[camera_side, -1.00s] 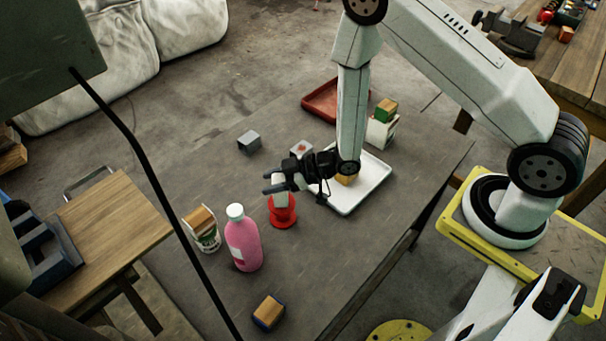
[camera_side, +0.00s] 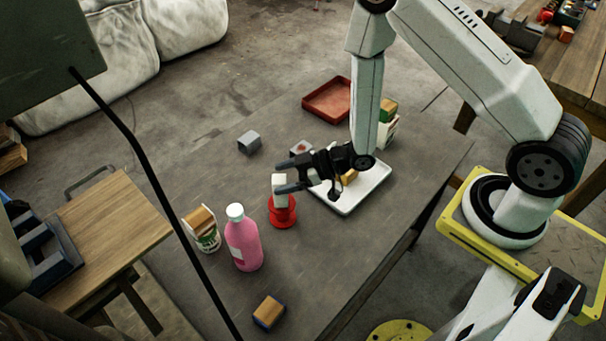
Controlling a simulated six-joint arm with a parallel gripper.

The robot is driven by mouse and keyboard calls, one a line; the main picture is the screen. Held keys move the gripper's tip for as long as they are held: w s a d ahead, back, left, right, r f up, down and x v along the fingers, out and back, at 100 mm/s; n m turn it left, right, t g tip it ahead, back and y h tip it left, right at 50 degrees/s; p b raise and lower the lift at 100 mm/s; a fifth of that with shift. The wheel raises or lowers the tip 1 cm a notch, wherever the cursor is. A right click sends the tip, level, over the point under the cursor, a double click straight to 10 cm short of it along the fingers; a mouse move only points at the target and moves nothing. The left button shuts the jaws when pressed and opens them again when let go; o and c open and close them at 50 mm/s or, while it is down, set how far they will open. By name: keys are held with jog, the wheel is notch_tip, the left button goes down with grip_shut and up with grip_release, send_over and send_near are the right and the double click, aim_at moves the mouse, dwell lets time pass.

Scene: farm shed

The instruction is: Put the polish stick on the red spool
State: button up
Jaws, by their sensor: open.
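The red spool (camera_side: 283,213) stands on the grey table, left of the white tray. A pale, whitish block, which looks like the polish stick (camera_side: 279,195), stands upright on top of the spool. My gripper (camera_side: 280,177) points left at the top of the stick, with its two dark fingers spread apart. The near finger overlaps the stick in this view, so I cannot tell whether it touches.
A pink bottle (camera_side: 243,240) and a carton with a wooden block (camera_side: 203,228) stand left of the spool. The white tray (camera_side: 346,208) lies right, under my wrist. A red tray (camera_side: 327,113), a grey block (camera_side: 249,142) and a blue-edged block (camera_side: 268,312) stand apart.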

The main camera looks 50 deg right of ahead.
jog(key=v, duration=0.9)
dwell(0.6)
jog(key=w+d+r+m+g+h, duration=0.2)
jog(key=d+r+m+h, duration=0.2)
jog(key=d+h, duration=0.3)
jog(key=s+a+r+m+g+h, duration=0.1)
jog(key=s+r+m+g+h, duration=0.1)
jog(key=s+r+m+g, duration=0.2)
jog(key=s+r+m, duration=0.1)
jog(key=s+r, duration=0.2)
jog(key=shift+s+a+g, duration=0.3)
jog(key=shift+s+g, duration=0.1)
dwell(1.0)
